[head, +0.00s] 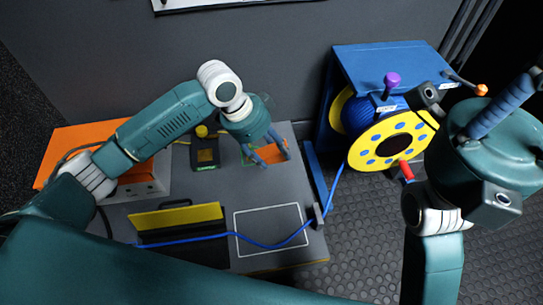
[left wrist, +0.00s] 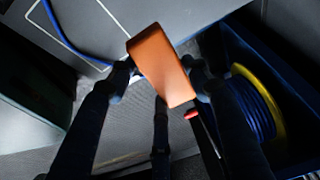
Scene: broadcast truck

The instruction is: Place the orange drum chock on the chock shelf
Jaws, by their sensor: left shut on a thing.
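The orange drum chock (left wrist: 162,65) is an orange block between the two fingers of my left gripper (left wrist: 160,75) in the left wrist view. In the head view my left gripper (head: 272,155) points down over the back right part of the grey worktop, and the orange chock (head: 270,153) shows between its fingers. The gripper is shut on it. A green patch lies beside the chock; whether it is the chock shelf I cannot tell.
The blue drum stand (head: 390,62) has a purple knob (head: 392,79) and a red handle (head: 406,170). A blue cable (head: 270,246) crosses the grey worktop (head: 200,205) past a white outlined rectangle. A yellow-faced panel (head: 178,217) and a small black-and-yellow device (head: 205,153) also stand there.

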